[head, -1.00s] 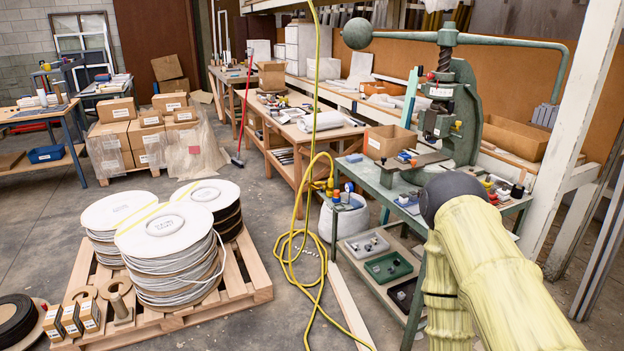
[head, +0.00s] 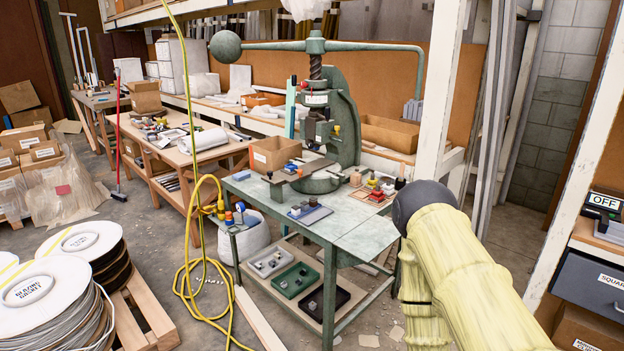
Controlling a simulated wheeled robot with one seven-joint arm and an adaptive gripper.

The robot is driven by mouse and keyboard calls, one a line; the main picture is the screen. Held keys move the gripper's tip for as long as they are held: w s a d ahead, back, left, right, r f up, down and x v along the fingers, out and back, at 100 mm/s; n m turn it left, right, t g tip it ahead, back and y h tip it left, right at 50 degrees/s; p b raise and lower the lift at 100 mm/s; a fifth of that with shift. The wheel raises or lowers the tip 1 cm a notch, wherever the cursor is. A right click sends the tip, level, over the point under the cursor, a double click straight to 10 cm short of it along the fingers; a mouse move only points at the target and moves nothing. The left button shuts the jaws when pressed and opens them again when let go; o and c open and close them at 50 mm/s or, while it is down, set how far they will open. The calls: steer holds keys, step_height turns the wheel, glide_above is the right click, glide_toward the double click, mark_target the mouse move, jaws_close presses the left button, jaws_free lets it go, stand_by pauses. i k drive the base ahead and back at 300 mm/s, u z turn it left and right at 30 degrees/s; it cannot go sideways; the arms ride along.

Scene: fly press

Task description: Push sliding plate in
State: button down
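The green fly press (head: 345,125) stands at the back of a green metal table (head: 345,228), with a ball-ended handle bar (head: 300,46) across its top. A flat sliding plate (head: 308,172) sits low at the front of the press and sticks out to the left over the round base. My arm, in a pale yellow cover with a dark rounded joint, rises at the lower right in front of the table's right edge. My gripper is not in view. Nothing of mine visibly touches the plate.
Small trays (head: 294,279) sit on the lower shelf. A yellow hose (head: 187,285) runs along the floor at left. A pallet of cable reels (head: 65,285) stands at lower left.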

mark_target(278, 177)
steer(key=z, duration=0.25)
steer(key=i, duration=0.7)
steer(key=u, duration=0.65)
steer(key=i, duration=0.75)
steer(key=u, duration=0.8)
